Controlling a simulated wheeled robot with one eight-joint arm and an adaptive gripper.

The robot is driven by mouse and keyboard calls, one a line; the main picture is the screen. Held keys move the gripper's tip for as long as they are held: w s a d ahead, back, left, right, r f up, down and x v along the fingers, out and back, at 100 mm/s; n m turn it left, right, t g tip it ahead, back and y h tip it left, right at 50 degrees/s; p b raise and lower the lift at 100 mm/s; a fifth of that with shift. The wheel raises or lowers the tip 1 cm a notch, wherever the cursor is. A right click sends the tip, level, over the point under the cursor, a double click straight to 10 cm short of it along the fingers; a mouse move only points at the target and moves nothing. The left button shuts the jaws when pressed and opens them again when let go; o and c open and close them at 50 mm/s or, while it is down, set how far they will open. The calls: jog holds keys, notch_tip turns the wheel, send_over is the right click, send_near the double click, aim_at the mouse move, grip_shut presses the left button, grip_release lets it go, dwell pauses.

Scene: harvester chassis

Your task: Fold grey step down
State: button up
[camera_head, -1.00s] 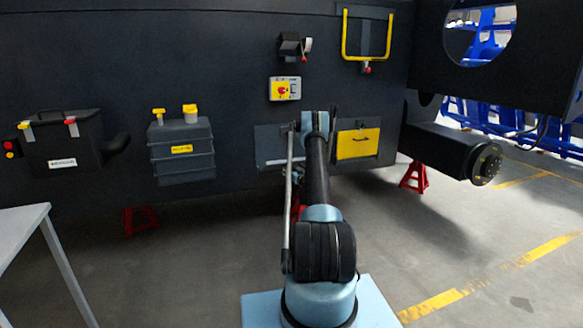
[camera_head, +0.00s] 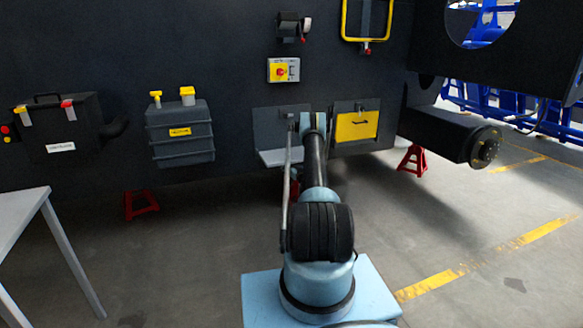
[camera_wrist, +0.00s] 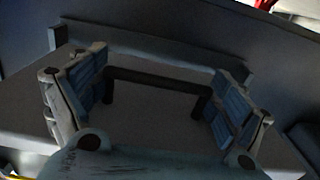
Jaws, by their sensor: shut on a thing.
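The grey step (camera_head: 282,157) is a flat plate low on the dark chassis wall, left of the yellow box. In the head view it sticks out roughly level from its grey back panel (camera_head: 268,128); my arm covers its right part. In the wrist view the step's plate (camera_wrist: 150,130) fills the middle. A dark bar-shaped handle (camera_wrist: 155,82) spans between the two fingers of my gripper (camera_wrist: 155,100). The fingers stand well apart, with the handle's ends at their inner pads, and are shut on it. The head view hides the fingertips behind my arm.
A yellow box (camera_head: 357,126) is just right of my arm. A red-yellow switch (camera_head: 283,70) and yellow-framed panel (camera_head: 366,20) are above. A grey tank (camera_head: 180,133) and black case (camera_head: 58,127) are left. A table (camera_head: 22,205) stands at front left. Red stands (camera_head: 412,160) are under the chassis.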

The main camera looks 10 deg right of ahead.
jog(key=shift+f, duration=0.15)
jog(key=o, duration=1.2)
jog(key=shift+w, duration=0.1)
jog(key=shift+o, duration=0.2)
